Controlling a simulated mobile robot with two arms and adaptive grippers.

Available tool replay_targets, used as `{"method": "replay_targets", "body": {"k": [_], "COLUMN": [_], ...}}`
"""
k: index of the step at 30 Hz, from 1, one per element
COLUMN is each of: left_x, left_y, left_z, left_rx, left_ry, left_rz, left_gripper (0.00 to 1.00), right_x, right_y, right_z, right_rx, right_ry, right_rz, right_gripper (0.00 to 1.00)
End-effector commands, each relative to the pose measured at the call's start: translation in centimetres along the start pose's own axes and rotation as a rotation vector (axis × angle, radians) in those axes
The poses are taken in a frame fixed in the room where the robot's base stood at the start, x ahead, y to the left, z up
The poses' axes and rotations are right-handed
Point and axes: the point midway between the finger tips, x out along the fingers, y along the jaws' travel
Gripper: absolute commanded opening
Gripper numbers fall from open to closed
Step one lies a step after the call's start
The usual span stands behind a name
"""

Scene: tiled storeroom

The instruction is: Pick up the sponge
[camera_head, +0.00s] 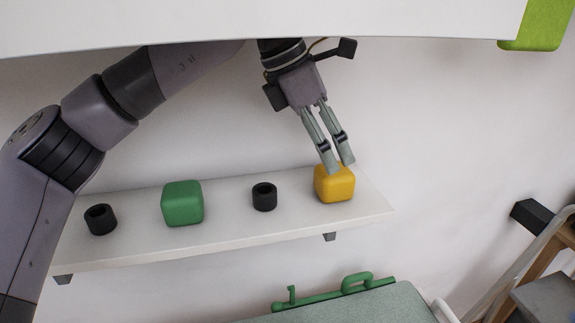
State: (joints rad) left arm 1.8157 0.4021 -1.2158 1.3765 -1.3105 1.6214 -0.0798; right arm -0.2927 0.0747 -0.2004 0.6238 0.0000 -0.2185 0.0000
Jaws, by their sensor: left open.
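A yellow rounded block (334,186), which looks like the sponge, sits near the right end of a white wall shelf (230,225). A green rounded block (182,203) of similar shape sits left of the middle of the shelf. My left gripper (341,168) points down from above, with its fingers a little apart. Its fingertips overlap the top of the yellow block in the picture; I cannot tell whether they touch it. Nothing shows gripped between them. My right gripper is not in view.
Two black cups (264,197) (100,219) stand on the shelf, one between the blocks and one at the left end. A white overhead panel (250,22) crosses the top. Below are a grey-green surface (355,305) and a green handled bar (355,284).

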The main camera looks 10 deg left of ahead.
Motion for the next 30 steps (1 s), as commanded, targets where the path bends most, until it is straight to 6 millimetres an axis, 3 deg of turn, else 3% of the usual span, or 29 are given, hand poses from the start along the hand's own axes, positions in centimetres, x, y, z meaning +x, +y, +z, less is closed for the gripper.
{"method": "replay_targets", "body": {"k": [5,14,21,30], "left_x": [-0.7,2.4,5.8,6.3], "left_y": [0.2,-0.1,-0.2,-0.1], "left_z": [-1.0,-1.1,-1.3,-1.4], "left_rx": [0.038,0.037,0.034,0.034], "left_ry": [0.049,0.049,0.047,0.044], "left_rz": [0.053,0.050,0.049,0.051], "left_gripper": [0.73,0.73,0.73,0.73], "right_x": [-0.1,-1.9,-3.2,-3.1], "right_y": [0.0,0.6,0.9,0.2], "right_z": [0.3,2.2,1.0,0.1], "right_rx": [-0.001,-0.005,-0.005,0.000], "right_ry": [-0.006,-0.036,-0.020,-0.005], "right_rz": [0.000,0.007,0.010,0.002], "right_gripper": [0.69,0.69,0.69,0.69]}}
